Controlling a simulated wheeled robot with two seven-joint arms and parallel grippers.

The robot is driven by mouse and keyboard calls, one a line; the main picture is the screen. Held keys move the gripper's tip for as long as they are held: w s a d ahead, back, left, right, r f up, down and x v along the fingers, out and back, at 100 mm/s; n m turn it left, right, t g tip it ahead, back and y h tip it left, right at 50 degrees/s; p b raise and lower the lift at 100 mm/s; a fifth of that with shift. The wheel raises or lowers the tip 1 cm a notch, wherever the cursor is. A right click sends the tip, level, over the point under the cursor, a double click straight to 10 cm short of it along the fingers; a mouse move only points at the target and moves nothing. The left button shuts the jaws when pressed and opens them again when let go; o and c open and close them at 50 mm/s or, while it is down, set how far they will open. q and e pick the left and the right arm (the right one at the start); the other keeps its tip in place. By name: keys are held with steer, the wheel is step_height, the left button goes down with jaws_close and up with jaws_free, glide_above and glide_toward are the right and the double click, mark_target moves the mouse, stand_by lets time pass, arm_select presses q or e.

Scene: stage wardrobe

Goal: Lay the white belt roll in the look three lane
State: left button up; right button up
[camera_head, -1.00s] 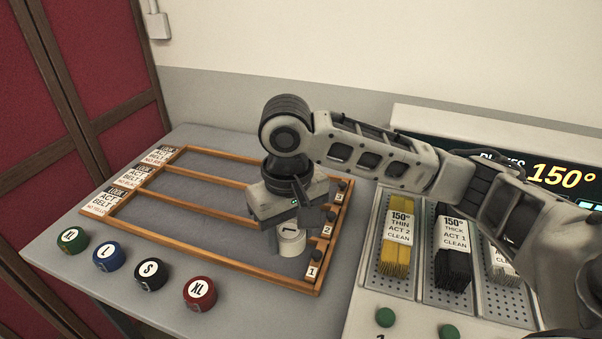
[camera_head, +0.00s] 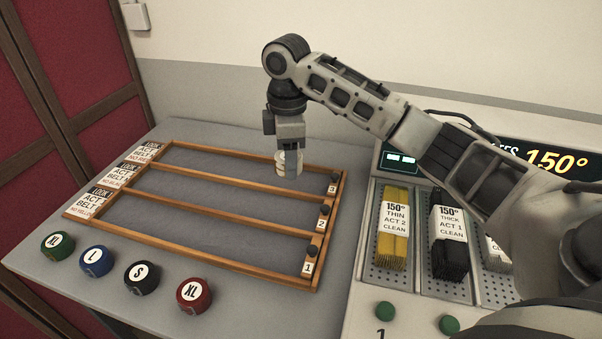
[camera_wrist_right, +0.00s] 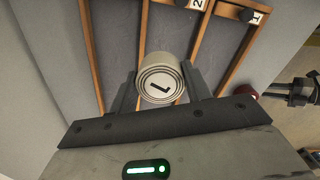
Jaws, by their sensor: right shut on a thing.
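The white belt roll (camera_head: 280,163) is pinched between the fingers of my right gripper (camera_head: 290,170). In the right wrist view the roll (camera_wrist_right: 161,80) sits upright between both fingers, its face marked with a letter L. In the head view my gripper and the roll overlap the far lane, the look three lane (camera_head: 222,166), near its right end by the number 3 tag. The roll's height over the lane floor is hard to tell. The look three lane otherwise looks empty.
The wooden lane frame (camera_head: 165,243) has low dividers; lanes 2 and 1 look empty. Green (camera_head: 57,245), blue (camera_head: 95,260), black (camera_head: 141,277) and red (camera_head: 194,294) rolls stand in front. Trays with yellow (camera_head: 394,245) and black (camera_head: 449,250) bundles are at right.

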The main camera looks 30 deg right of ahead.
steer(key=w+d+f, duration=0.2)
steer(key=w+d, duration=0.1)
glide_above(301, 182)
step_height(301, 182, down, 5)
steer(key=shift+a+f, duration=0.1)
steer(key=shift+a, duration=0.05)
steer(key=shift+f, duration=1.7)
steer(key=shift+f, duration=0.15)
steer(key=o, duration=0.7)
steer(key=shift+o, duration=0.2)
